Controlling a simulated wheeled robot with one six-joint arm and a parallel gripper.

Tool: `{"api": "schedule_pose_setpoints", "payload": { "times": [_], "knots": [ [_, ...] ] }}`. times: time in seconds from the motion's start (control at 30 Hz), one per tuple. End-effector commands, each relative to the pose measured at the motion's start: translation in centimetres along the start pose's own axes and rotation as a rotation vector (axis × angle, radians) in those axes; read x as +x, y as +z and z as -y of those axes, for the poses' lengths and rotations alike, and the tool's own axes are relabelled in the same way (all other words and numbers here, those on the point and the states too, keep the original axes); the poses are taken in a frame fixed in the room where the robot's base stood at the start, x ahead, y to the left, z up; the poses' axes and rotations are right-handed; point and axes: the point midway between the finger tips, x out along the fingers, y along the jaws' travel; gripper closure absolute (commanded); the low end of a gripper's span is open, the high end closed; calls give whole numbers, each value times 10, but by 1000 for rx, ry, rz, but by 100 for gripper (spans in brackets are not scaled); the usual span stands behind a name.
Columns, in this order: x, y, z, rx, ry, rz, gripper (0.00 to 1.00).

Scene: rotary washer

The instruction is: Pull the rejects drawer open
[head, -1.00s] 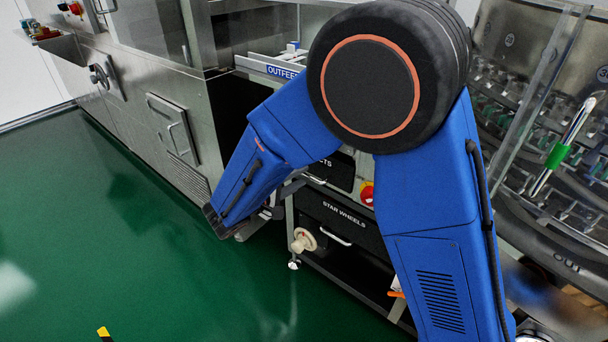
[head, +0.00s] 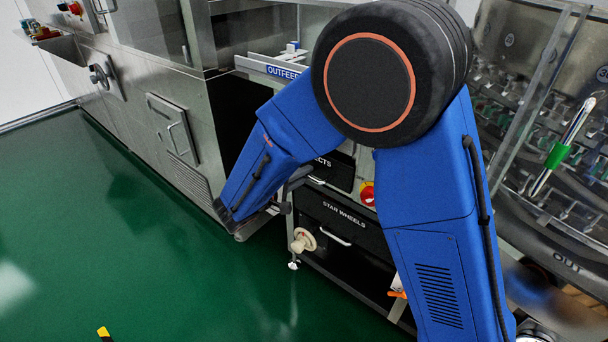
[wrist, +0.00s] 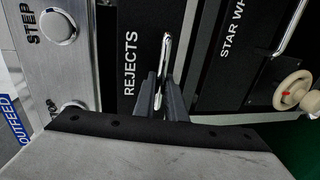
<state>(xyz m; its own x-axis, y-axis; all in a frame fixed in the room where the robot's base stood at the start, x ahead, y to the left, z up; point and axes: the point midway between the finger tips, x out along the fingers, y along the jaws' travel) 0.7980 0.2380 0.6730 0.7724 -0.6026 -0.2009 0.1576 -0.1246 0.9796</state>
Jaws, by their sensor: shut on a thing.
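The rejects drawer (wrist: 131,100) has a black front with white REJECTS lettering, turned sideways in the wrist view. Its front (head: 340,172) is partly hidden behind my blue arm in the head view. The drawer's bright metal bar handle (wrist: 166,45) runs up from between my fingers. My gripper (wrist: 162,90) is shut on this handle, one dark finger on each side. In the head view my gripper is mostly hidden by my arm. I cannot tell whether the drawer stands out from the cabinet.
The star wheels drawer (head: 325,215) is just below, with its own handle (head: 335,237). A cream handwheel (head: 303,241) sticks out by it. A red knob (head: 367,194) is right of the rejects drawer. The green floor (head: 130,240) at left is open.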

Motion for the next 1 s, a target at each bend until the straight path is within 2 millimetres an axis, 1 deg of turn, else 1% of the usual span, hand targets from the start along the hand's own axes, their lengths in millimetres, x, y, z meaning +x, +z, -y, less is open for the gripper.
{"api": "schedule_pose_setpoints", "payload": {
  "times": [0.17, 0.27, 0.5, 0.7, 0.9, 1.0],
  "knots": [
    [-16, -1, 4, -2, -1, -3, 100],
    [-33, -1, 8, -2, -1, -5, 100],
    [-86, -1, 18, -1, -1, -6, 100],
    [-126, -1, 26, -1, -1, -5, 100],
    [-152, -1, 32, -1, -1, -3, 100],
    [-159, 0, 34, -1, -1, -2, 100]
  ]
}}
